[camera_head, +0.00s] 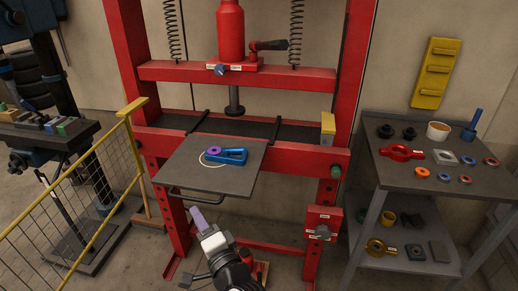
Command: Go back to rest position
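My gripper (203,229) is at the bottom middle, in front of the red press and below the front edge of its grey plate. A slim purple piece shows at its tip; I cannot tell whether it is a held thing or part of the gripper. The fingers are too small to read as open or shut. On the grey plate (181,178) lies a blue part (232,157) with a purple ring (215,151) at its left end, apart from my gripper.
The red press frame (340,85) stands ahead, with a red control box (322,222) at its lower right. A yellow mesh fence (75,190) is on the left. A grey two-shelf table (400,175) with rings and small parts stands on the right.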

